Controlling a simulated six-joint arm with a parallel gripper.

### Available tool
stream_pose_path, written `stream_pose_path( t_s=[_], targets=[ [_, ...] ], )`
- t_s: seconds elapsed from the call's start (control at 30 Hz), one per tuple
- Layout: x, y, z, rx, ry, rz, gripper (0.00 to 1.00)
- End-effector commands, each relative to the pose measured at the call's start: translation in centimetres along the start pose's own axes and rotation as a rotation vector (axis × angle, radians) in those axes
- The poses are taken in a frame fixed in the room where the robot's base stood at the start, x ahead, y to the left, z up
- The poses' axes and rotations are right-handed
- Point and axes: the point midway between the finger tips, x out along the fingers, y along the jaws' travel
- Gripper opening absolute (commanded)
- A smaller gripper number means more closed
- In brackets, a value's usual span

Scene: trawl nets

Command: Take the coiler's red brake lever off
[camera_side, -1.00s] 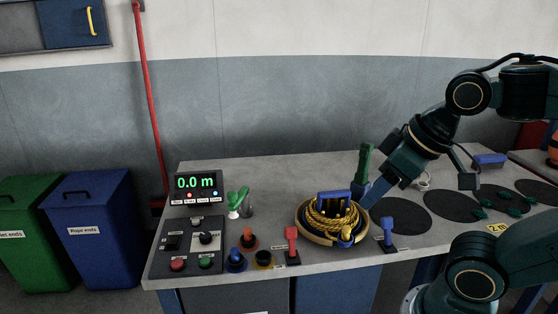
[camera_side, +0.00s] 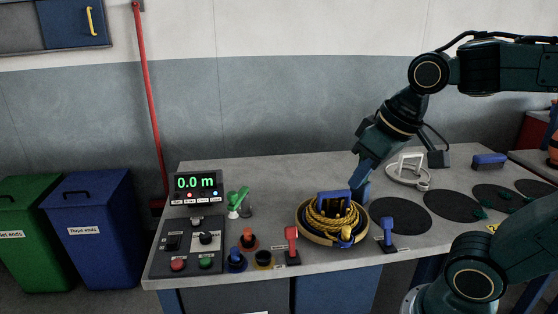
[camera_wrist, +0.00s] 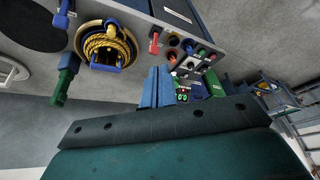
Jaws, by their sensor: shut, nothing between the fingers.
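The coiler (camera_side: 304,226) carries a round coil of yellow rope under a blue bracket; in the wrist view the coiler (camera_wrist: 82,48) is at upper left. The red lever (camera_side: 291,240) stands upright at the bench front, left of the coiler. In the wrist view the red lever (camera_wrist: 155,43) is above the fingers in the picture. My gripper (camera_side: 361,193) is behind and to the right of the coiler, apart from the red lever. Its blue fingers (camera_wrist: 157,88) are shut and empty. Contact with anything nearby cannot be told.
A blue lever (camera_side: 388,235) stands right of the coiler. Buttons and a control panel (camera_side: 180,258) are left of the red lever. A green display (camera_side: 196,186) reads 0.0 m. A green upright handle (camera_wrist: 66,82) shows in the wrist view. Dark round mats (camera_side: 400,215) lie right.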

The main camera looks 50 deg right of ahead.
Motion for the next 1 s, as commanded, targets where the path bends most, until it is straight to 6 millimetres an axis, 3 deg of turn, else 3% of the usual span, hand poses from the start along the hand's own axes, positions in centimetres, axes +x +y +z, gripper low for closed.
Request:
stream_pose_path(
  t_s=[0.47, 1.0],
  targets=[
    [2.9, 0.9, -6.1, 0.175, -0.138, 0.020, 0.00],
    [8.8, 3.1, -11.9, 0.373, -0.290, 0.052, 0.00]
  ],
)
